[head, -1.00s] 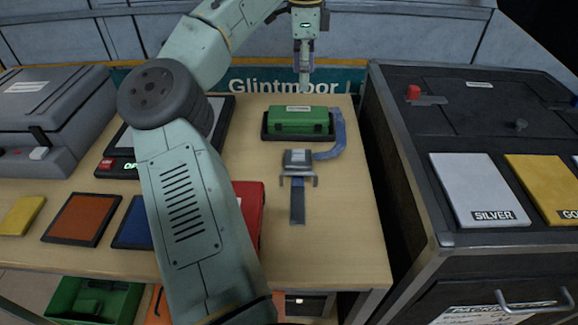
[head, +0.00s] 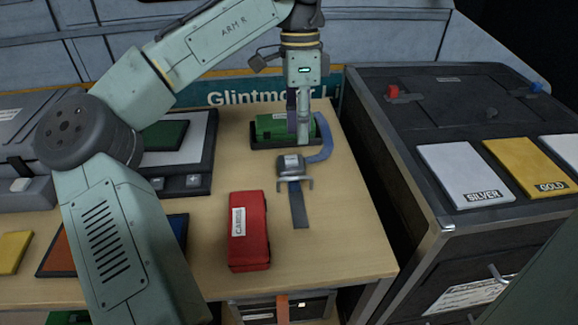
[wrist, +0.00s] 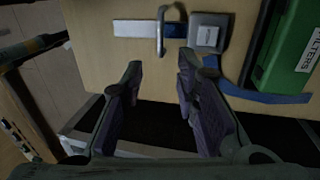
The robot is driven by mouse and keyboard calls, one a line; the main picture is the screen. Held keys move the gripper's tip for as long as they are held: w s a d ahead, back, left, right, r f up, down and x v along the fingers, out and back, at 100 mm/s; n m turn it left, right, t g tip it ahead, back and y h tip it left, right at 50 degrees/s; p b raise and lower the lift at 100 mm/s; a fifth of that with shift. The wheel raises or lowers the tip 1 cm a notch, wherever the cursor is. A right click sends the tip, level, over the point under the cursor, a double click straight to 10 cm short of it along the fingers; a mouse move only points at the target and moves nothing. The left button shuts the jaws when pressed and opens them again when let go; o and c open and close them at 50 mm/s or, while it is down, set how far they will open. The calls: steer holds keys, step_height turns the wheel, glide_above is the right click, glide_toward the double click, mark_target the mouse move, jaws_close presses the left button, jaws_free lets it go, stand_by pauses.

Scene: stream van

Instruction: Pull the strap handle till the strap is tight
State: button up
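The strap handle is a grey bar (head: 295,184) standing across the flat grey tail of the strap (head: 299,208), just in front of the square grey buckle (head: 290,167). From the buckle the blue strap (head: 325,140) curves slack over the tabletop beside the green case (head: 270,127). My gripper (head: 302,135) hangs by the case's right end, behind the buckle in the head view. In the wrist view its fingers (wrist: 160,65) are apart with nothing between them. There the handle (wrist: 172,30) lies beyond the fingertips, with the buckle (wrist: 207,36) to its right.
A red case (head: 248,230) lies on the table left of the strap tail. A dark cabinet (head: 400,185) with silver and gold plates stands on the right, across a gap. The tabletop (head: 335,235) in front of and right of the strap is clear.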

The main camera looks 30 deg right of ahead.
glide_above(300, 187)
step_height(300, 187, down, 9)
steer(key=shift+f, duration=0.1)
jaws_close()
stand_by(0.4)
stand_by(0.6)
